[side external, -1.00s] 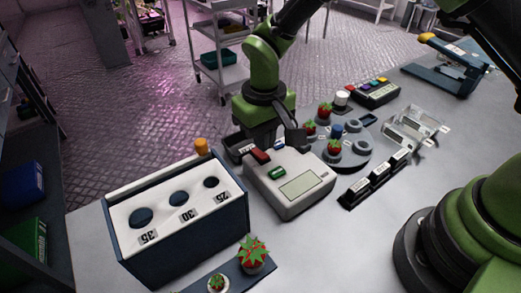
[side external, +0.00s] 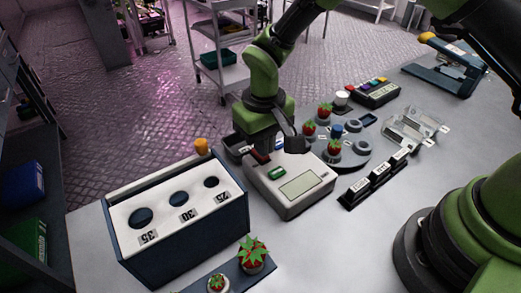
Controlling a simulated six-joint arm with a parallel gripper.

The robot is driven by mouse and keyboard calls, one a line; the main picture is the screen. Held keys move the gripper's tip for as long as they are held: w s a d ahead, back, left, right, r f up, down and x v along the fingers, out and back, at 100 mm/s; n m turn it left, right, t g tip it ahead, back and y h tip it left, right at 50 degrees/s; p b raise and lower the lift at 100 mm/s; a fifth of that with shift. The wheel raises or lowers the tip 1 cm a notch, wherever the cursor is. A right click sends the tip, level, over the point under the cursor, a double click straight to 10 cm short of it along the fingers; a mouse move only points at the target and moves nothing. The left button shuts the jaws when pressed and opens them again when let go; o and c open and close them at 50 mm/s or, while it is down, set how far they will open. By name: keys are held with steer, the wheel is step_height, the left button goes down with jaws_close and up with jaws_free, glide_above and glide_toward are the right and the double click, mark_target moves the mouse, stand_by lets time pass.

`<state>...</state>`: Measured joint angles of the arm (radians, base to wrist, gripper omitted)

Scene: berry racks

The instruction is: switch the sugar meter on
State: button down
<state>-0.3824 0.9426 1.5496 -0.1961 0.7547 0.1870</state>
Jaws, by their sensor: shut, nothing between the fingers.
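The white boxy device with a pale display, which I take to be the sugar meter (side external: 312,204), stands in the middle of the bench. Its top carries a pale grey-green display (side external: 302,186), a green button (side external: 277,173) and a red part (side external: 261,157) near its back left corner. A small blue part (side external: 279,144) shows at its back edge. My gripper (side external: 268,152) points down over the back left of the device, close to the red part, and partly hides it. It is shut and empty. I cannot tell whether it touches the device.
A sizing box (side external: 180,235) with several round holes stands to the left, an orange knob (side external: 201,146) behind it. A round holder (side external: 352,157) with strawberries and a row of black labelled blocks (side external: 374,178) are to the right. A strawberry (side external: 253,254) sits in front.

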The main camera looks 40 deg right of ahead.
steer(key=shift+f, duration=0.6)
steer(key=shift+r, duration=3.55)
